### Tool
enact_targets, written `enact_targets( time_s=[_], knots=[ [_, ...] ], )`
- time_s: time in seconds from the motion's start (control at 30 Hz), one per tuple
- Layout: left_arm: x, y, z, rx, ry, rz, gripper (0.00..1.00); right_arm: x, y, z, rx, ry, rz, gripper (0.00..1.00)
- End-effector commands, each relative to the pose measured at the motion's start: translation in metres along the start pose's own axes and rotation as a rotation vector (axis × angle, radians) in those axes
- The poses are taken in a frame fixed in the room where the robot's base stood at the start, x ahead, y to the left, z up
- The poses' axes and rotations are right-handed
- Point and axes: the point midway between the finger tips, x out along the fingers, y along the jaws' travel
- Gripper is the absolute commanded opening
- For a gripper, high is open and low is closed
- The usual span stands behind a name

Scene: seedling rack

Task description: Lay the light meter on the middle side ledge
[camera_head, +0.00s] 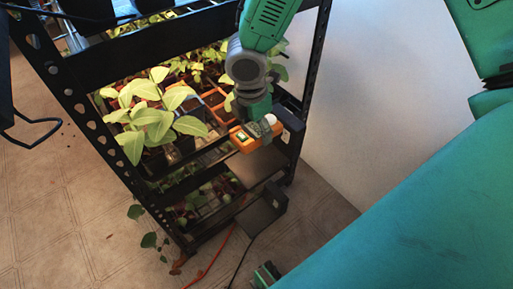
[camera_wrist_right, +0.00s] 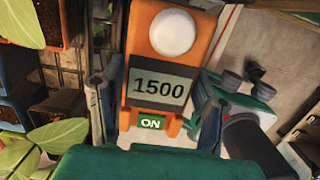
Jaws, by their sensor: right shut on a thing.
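The light meter (camera_head: 243,137) is orange with a white dome. In the right wrist view the light meter (camera_wrist_right: 157,58) shows a display reading 1500 and a green ON label. My right gripper (camera_head: 257,121) is shut on it; in the right wrist view its fingers (camera_wrist_right: 154,108) stand on either side of the meter. The meter is in the air at the right end of the black rack. A dark flat ledge (camera_head: 259,168) shows just below it in the head view, apart from it as far as I can tell.
The black rack (camera_head: 93,135) holds leafy seedlings (camera_head: 150,118) in pots on its shelves. A lower dark ledge (camera_head: 256,218) sits near the floor. An orange cable (camera_head: 209,264) lies on the tiled floor. A pale wall (camera_head: 385,90) stands to the right.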

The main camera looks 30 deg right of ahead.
Motion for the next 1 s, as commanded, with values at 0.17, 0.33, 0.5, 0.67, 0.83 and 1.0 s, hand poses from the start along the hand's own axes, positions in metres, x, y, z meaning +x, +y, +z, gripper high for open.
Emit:
enact_targets(
  time_s=[0.17, 0.33, 0.5, 0.67, 0.83, 1.0],
  knots=[
    [0.022, 0.0, 0.001, 0.0, 0.0, 0.0, 0.4, 0.047, -0.001, -0.005, 0.001, -0.002, -0.002, 0.18],
    [0.028, 0.0, 0.002, 0.0, 0.0, 0.0, 0.4, 0.063, 0.0, -0.008, 0.002, 0.0, 0.001, 0.18],
    [0.033, 0.0, 0.002, 0.0, 0.0, 0.0, 0.4, 0.075, 0.0, -0.009, 0.001, -0.001, 0.001, 0.18],
    [0.045, 0.0, 0.002, 0.0, 0.0, 0.0, 0.4, 0.102, 0.0, -0.012, 0.001, -0.001, 0.0, 0.18],
    [0.047, 0.0, 0.003, 0.0, 0.0, 0.0, 0.4, 0.109, 0.0, -0.013, 0.003, -0.001, 0.002, 0.18],
    [0.046, 0.0, 0.003, 0.0, 0.0, 0.0, 0.4, 0.108, 0.0, -0.013, 0.003, -0.001, 0.002, 0.18]
  ],
)
